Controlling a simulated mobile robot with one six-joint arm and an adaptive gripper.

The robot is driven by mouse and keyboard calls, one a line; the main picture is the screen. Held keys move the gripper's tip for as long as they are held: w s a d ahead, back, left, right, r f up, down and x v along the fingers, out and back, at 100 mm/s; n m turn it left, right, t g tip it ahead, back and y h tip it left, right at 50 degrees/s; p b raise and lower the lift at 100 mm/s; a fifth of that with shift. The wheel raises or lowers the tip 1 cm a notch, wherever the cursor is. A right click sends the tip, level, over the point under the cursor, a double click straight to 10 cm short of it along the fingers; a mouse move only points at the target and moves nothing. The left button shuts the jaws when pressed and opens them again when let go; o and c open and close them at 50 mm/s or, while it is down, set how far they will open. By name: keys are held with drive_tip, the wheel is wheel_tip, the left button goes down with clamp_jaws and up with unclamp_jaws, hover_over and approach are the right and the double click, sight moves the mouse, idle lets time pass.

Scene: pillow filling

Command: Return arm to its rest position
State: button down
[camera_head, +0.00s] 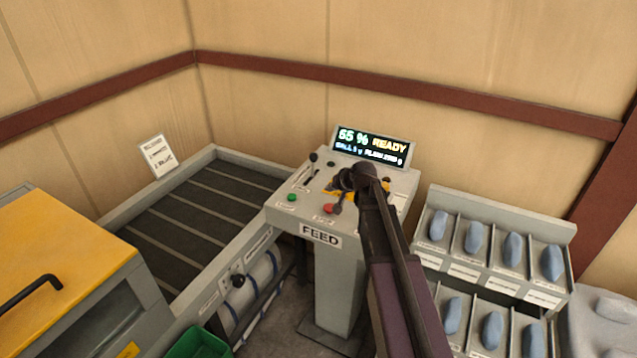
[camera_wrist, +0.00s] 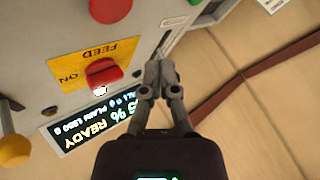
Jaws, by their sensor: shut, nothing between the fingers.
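My arm reaches up from the bottom of the head view to the grey feed console, whose front plate (camera_head: 320,235) reads FEED. My gripper (camera_head: 342,190) is over the console's top panel and partly hidden by my own arm. In the wrist view my gripper (camera_wrist: 158,75) is shut with nothing between its fingers. A red knob (camera_wrist: 103,72) on a yellow FEED plate (camera_wrist: 70,62) lies to the left of the fingers, apart from them.
A conveyor (camera_head: 185,215) runs left of the console. A yellow-topped machine (camera_head: 60,260) with a black handle stands at front left, a green bin (camera_head: 198,343) beside it. A rack (camera_head: 490,262) of blue pieces stands at right. Wood-panel walls (camera_head: 420,45) close off the back.

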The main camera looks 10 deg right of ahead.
drive_tip(key=s+f+n+g+h+b, duration=0.1)
drive_tip(key=s+f+g+h, duration=0.1)
drive_tip(key=s, duration=1.2)
drive_tip(key=s+f+n+g+h+b, duration=0.1)
drive_tip(key=s+f+g, duration=0.4)
drive_tip(key=s, duration=0.9)
drive_tip(key=shift+s+a+f+n+g+h, duration=0.15)
drive_tip(key=shift+s+f+n+g+h, duration=0.15)
drive_tip(key=shift+n+g+h, duration=0.35)
